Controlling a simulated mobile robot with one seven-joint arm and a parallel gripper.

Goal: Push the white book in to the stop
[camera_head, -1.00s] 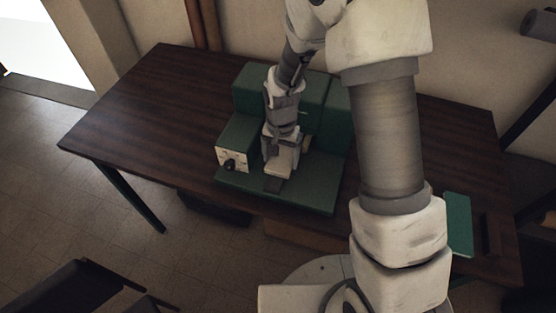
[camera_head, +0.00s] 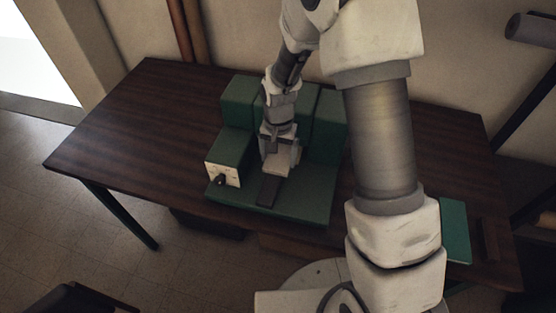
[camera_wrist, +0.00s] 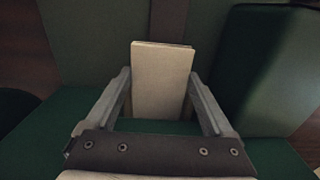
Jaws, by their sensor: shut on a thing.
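The white book (camera_wrist: 160,82) is a pale cream slab standing upright in the wrist view, with its face toward me. My gripper (camera_wrist: 160,98) has a finger at each side edge of it and is shut on it. In the head view my gripper (camera_head: 280,160) is low over the front part of the green velvet-covered fixture (camera_head: 312,203); I cannot pick out the book there. In the wrist view green walls stand behind and to the right of the book. The stop and any gap behind the book are hidden.
A green block with a pale panel and black knob (camera_head: 222,176) is just left of my gripper. Taller green blocks (camera_head: 327,115) stand at the back. A green flat item (camera_head: 455,230) lies at the right of the dark wooden table (camera_head: 130,130). The table's left is clear.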

